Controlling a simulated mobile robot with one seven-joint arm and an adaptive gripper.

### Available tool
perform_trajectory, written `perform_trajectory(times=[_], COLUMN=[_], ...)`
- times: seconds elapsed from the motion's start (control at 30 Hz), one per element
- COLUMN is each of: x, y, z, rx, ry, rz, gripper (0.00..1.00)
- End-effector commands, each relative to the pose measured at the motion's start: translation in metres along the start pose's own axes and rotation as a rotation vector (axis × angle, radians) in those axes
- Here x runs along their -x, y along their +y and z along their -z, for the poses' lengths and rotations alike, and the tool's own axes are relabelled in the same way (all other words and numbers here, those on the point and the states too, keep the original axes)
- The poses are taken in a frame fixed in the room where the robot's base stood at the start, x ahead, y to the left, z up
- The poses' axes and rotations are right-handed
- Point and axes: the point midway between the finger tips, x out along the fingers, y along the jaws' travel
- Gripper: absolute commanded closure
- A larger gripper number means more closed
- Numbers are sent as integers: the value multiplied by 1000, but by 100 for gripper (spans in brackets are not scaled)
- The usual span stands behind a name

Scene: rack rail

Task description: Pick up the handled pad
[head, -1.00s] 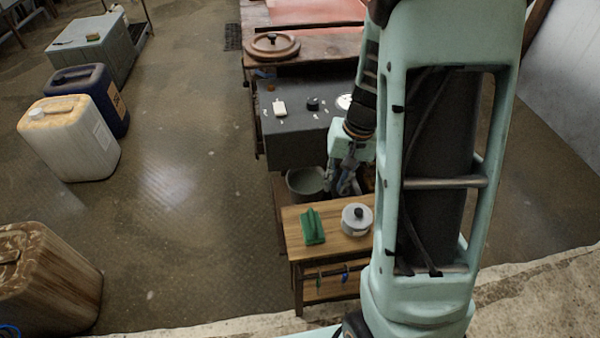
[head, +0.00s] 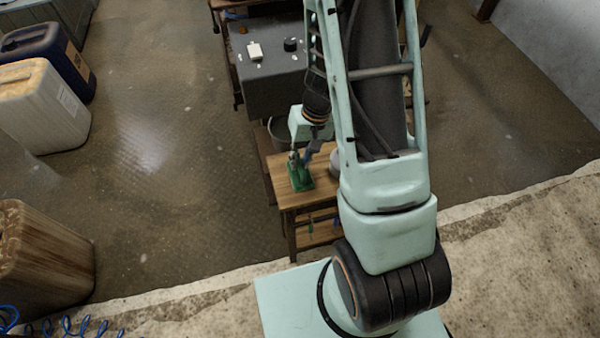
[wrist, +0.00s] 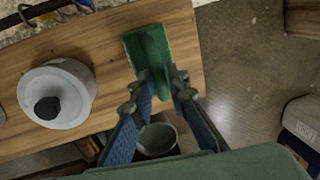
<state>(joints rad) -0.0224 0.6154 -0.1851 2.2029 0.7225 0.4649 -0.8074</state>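The handled pad is a green block with a raised ridge-like handle. It lies on the small wooden table (head: 285,195), and the head view shows the pad (head: 299,184) partly hidden by my gripper. In the wrist view the pad (wrist: 148,50) is at the top centre. My gripper (wrist: 160,76) has its two fingers spread, one on either side of the pad's near end. In the head view my gripper (head: 302,160) is right at the pad. Whether the fingers touch the handle is not clear.
A grey lidded pot (wrist: 57,94) with a black knob stands on the same table beside the pad. A dark bucket (wrist: 157,139) is beyond the table end. Open floor lies left of the table.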

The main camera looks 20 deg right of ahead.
Motion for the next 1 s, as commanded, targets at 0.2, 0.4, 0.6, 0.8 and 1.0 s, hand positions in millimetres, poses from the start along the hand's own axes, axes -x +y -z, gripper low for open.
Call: perform_trajectory(times=[0.2,0.4,0.6,0.8,1.0], x=[-15,-15,-14,-14,-10], y=[0,0,0,0,0], z=[1,1,1,1,1], rx=[-1,-1,-1,-1,0], ry=[1,2,1,2,2], rz=[0,0,0,0,0], gripper=[85,89,100,100,100])
